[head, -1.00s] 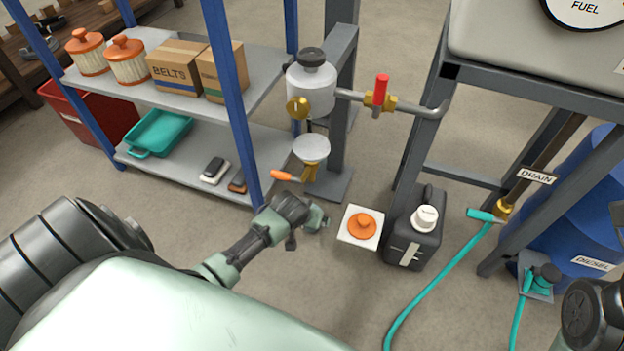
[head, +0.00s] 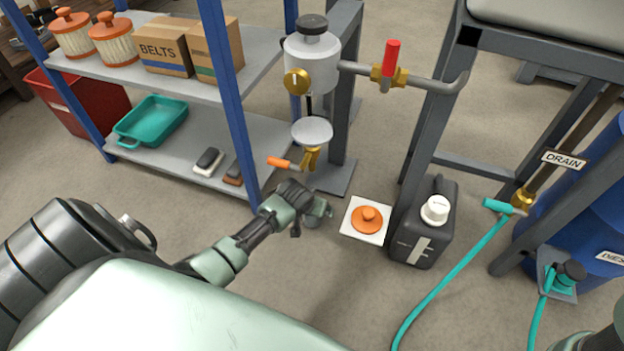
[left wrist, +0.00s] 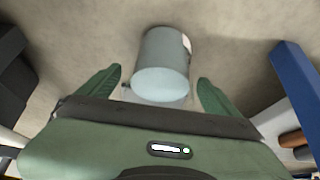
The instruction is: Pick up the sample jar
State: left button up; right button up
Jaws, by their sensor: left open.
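The sample jar (left wrist: 163,65) is a pale grey-blue cylinder with a small white label patch at its side. In the left wrist view it lies between the two green fingers of my left gripper (left wrist: 160,88), which is open, with a gap visible on each side. In the head view the jar (head: 318,211) is mostly hidden by my left gripper (head: 309,216), low over the floor beside the shelf post. An orange lid (head: 368,219) sits on a white square pad (head: 351,229) to the right. My right gripper is out of view.
A filter bowl (head: 312,60) with a red-handled valve (head: 391,62) and a funnel-shaped cup (head: 312,132) hang above the jar. A dark jug (head: 425,225) stands right of the pad. A blue-posted shelf (head: 228,110) is at left. A teal hose (head: 450,275) crosses the floor.

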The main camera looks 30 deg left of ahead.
pick_arm(q)
grip_shut()
jog(key=shift+w, duration=0.1)
jog(key=shift+r, duration=0.15)
